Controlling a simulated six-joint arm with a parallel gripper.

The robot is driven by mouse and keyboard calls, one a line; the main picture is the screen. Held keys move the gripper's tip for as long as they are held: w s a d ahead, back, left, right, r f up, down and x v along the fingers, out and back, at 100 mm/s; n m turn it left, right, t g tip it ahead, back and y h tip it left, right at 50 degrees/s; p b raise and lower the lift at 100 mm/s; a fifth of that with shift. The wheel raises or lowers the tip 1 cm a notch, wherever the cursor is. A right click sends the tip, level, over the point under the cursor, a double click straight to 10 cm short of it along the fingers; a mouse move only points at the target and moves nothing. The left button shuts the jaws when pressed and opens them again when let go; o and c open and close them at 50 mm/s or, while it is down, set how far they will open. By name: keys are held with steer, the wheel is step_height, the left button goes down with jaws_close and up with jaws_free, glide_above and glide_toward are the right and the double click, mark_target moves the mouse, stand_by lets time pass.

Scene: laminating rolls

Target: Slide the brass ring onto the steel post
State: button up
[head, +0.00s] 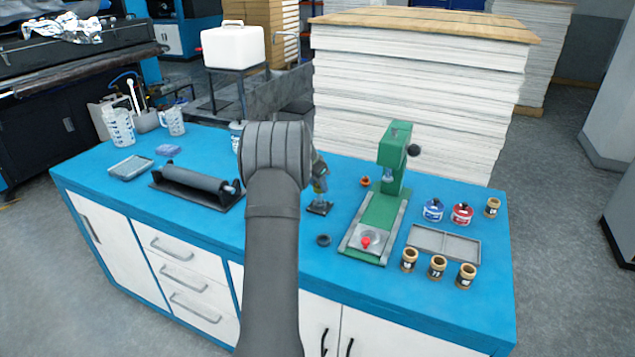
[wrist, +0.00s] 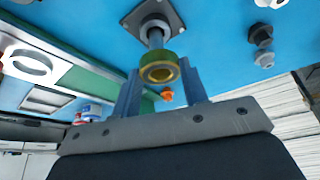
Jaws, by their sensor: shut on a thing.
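The brass ring (wrist: 160,53) is between my gripper's fingers (wrist: 160,88) in the wrist view, with its hole facing the camera. The steel post (wrist: 155,38) rises from a dark square base plate (wrist: 132,17), with a thicker grey collar low on it. The ring overlaps the post's end in this view. I see no post inside the hole, and cannot tell how far apart they are. In the head view my gripper (head: 320,178) is above the post's base (head: 320,208); my arm hides part of this area, and the ring is too small to make out clearly.
A green press (head: 393,160) stands right of the post. A dark ring (head: 323,240) lies in front. A roller in a black tray (head: 197,185) is to the left. Bottles, brown jars and a grey tray (head: 443,243) fill the right end of the blue bench.

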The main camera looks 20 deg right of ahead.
mark_target(316, 188)
steer(key=shift+f, duration=1.65)
steer(key=o, duration=1.6)
steer(key=shift+r, duration=4.5)
steer(key=shift+f, duration=0.1)
step_height(316, 188, down, 7)
steer(key=shift+f, duration=0.15)
